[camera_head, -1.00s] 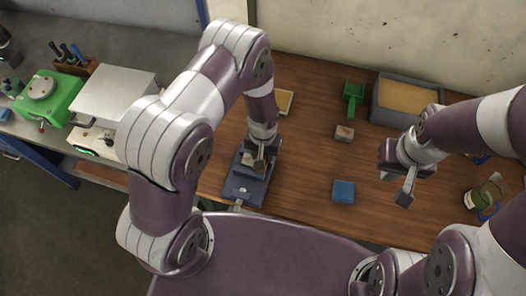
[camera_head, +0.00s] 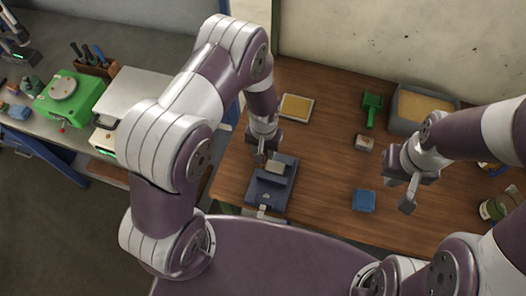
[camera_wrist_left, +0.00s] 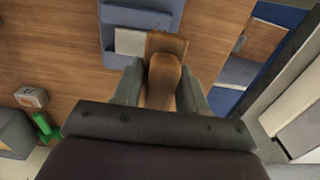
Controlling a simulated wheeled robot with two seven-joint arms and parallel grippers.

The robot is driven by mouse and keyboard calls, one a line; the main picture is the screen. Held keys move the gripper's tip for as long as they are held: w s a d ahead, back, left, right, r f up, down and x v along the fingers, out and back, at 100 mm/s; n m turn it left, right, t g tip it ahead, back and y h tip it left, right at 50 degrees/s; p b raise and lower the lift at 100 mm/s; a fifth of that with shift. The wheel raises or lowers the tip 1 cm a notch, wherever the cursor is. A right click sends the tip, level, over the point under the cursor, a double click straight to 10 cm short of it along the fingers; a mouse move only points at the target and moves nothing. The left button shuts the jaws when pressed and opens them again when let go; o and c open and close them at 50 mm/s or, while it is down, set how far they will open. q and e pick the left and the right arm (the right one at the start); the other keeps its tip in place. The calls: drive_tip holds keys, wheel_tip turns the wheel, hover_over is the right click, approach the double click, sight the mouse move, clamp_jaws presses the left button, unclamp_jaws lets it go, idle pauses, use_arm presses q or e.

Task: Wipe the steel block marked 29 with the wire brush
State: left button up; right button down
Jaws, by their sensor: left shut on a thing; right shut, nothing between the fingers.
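My left gripper (camera_head: 262,156) is shut on the brown wooden wire brush (camera_wrist_left: 164,80), at the back-left edge of the blue vise (camera_head: 268,196). The brush's bristles are hidden. A pale grey steel block (camera_head: 276,167) sits on the vise, beside the brush. In the left wrist view the block (camera_wrist_left: 130,42) lies right against the brush head or very near it; I cannot tell if they touch. No number is readable on it. My right gripper (camera_head: 408,203) is shut and empty above the right part of the table.
A smaller marked block (camera_head: 364,142), a blue block (camera_head: 364,200), a green scoop (camera_head: 371,108), a filled grey bin (camera_head: 398,120) and a shallow tray (camera_head: 296,107) are on the wooden table. A green machine (camera_head: 68,98) stands on the left bench. The table's middle is clear.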

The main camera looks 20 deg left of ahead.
use_arm(q)
drive_tip(key=shift+d+r+p, duration=0.25)
drive_tip(key=shift+r+p, duration=0.05)
drive_tip(key=shift+r, duration=0.75)
drive_tip(key=shift+w+a+r+p, duration=0.1)
drive_tip(key=shift+a+r+p, duration=0.1)
drive_tip(key=shift+r+p, duration=0.35)
drive_tip(key=shift+a+r+p, duration=0.15)
drive_tip(key=shift+r+p, duration=0.35)
drive_tip(key=shift+r, duration=0.2)
drive_tip(key=shift+d, duration=0.25)
drive_tip(key=shift+a, duration=0.15)
drive_tip(key=shift+f, duration=0.1)
